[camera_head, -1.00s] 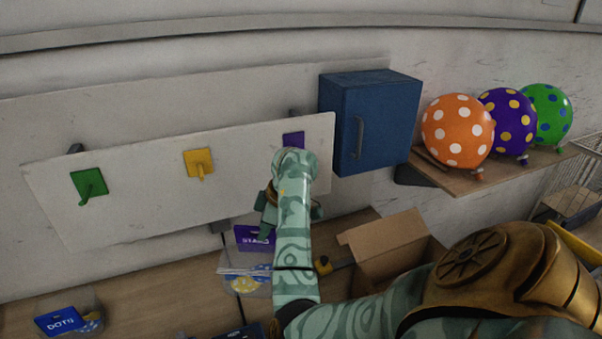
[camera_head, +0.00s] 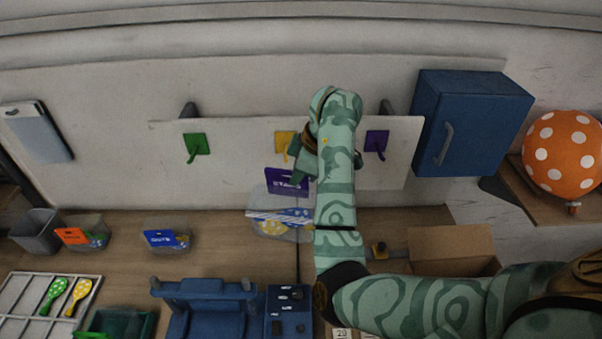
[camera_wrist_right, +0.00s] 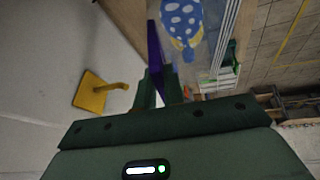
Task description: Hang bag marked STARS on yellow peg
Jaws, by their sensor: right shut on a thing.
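My right gripper (camera_head: 298,172) is shut on the purple header of the STARS bag (camera_head: 281,182), just below and right of the yellow peg (camera_head: 284,143). The bag hangs upright with its clear pouch below. In the right wrist view, the fingers (camera_wrist_right: 160,85) grip the header (camera_wrist_right: 155,45) edge-on, with blue and yellow balloons behind. There the yellow peg (camera_wrist_right: 93,93) sticks out from its square plate, bare and apart from the bag. The header's hole is not clear to see. My left gripper is out of view.
The pale board (camera_head: 240,170) also carries a green peg (camera_head: 196,145) and a purple peg (camera_head: 376,142), both empty. A blue cabinet (camera_head: 475,120) stands to the right. Bags with orange (camera_head: 74,237) and blue (camera_head: 163,238) labels and an open cardboard box (camera_head: 450,243) sit below.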

